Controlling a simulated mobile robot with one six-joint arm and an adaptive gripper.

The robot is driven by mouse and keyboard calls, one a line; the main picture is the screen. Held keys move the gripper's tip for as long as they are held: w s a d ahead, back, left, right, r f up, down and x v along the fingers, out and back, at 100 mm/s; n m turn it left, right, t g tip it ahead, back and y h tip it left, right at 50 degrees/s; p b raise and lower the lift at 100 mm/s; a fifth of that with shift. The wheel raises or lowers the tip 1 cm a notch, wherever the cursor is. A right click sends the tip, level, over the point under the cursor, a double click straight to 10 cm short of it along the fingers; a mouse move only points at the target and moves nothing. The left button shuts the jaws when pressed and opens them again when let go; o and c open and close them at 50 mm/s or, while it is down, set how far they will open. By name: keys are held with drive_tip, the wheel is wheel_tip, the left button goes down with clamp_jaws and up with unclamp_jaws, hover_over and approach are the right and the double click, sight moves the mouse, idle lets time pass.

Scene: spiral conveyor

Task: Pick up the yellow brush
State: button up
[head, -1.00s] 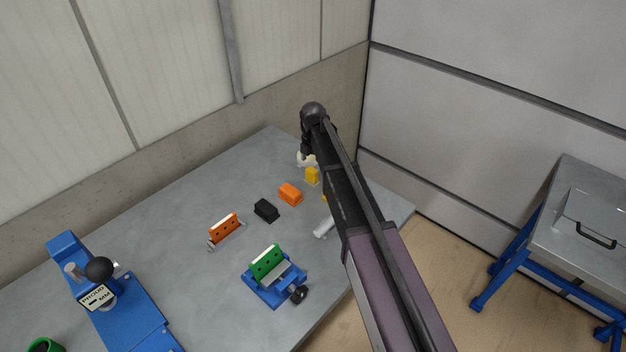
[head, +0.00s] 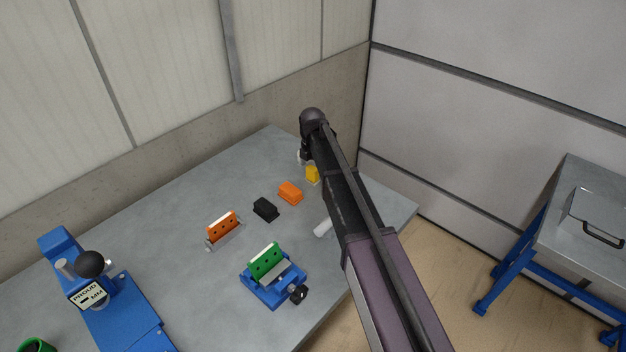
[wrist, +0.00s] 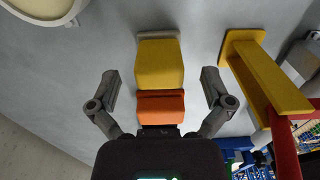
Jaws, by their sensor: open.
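A yellow block with a pale grey far edge, which looks like the yellow brush (wrist: 160,62), lies on the grey table in the wrist view. It also shows in the head view (head: 312,174), partly beside my dark arm. My gripper (wrist: 160,88) is open, with its fingers apart on the left and right of the picture. The yellow block appears between and slightly beyond the fingertips, with no visible contact. An orange block (wrist: 160,106) appears nearer my palm, also between the fingers. In the head view my arm hides most of the gripper.
A second yellow piece (wrist: 270,82), upright and bracket-like, stands close right of my gripper. A pale round thing (wrist: 45,10) is at upper left. A black block (head: 264,208), an orange-and-grey piece (head: 223,229) and a blue vise (head: 272,285) share the table (head: 185,205).

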drive_tip(key=shift+f+b, duration=0.95)
drive_tip(key=shift+f, duration=0.3)
drive_tip(key=c, duration=1.3)
